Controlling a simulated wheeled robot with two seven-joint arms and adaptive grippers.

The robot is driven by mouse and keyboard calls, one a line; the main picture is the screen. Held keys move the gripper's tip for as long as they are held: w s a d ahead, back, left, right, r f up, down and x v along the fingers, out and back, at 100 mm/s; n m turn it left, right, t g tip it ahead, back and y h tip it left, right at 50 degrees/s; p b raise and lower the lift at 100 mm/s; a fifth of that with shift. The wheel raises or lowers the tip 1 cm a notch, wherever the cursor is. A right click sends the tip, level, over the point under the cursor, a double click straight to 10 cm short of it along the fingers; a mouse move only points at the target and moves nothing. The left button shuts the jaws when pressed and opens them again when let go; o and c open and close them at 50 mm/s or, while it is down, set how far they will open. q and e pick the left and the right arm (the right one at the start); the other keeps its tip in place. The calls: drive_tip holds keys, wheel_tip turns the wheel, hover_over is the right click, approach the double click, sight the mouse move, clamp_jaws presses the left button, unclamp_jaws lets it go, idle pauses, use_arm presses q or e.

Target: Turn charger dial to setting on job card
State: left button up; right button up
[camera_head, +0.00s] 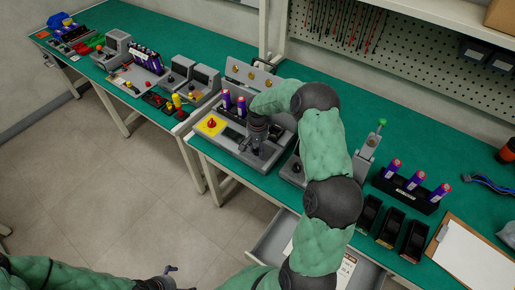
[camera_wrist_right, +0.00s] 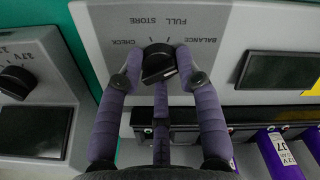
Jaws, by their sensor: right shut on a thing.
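The charger (camera_head: 233,146) is a grey unit on the green bench, with a small screen and a yellow plate with a red button. In the right wrist view its black dial (camera_wrist_right: 158,62) sits on a grey panel (camera_wrist_right: 205,20) with upside-down labels CHECK, STORE, FULL and BALANCE. In the head view the right gripper (camera_head: 256,146) hides the dial. I cannot tell which label the dial points at. My left gripper (camera_head: 168,277) is at the bottom edge, partly cut off, away from the bench.
Batteries (camera_wrist_right: 283,155) stand in a rack beside the dial panel. Another grey unit with a black knob (camera_wrist_right: 15,82) is to the left. A battery rack (camera_head: 405,190), black bins (camera_head: 390,225) and a clipboard (camera_head: 470,258) lie at right. A drawer (camera_head: 276,240) is open below.

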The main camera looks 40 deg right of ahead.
sight(258, 148)
drive_tip(key=shift+w+m, duration=0.1)
drive_tip(key=shift+m, duration=0.2)
drive_tip(key=o, duration=1.1)
drive_tip(key=shift+d, duration=0.1)
drive_tip(key=shift+o, duration=0.2)
wheel_tip(258, 148, up, 12)
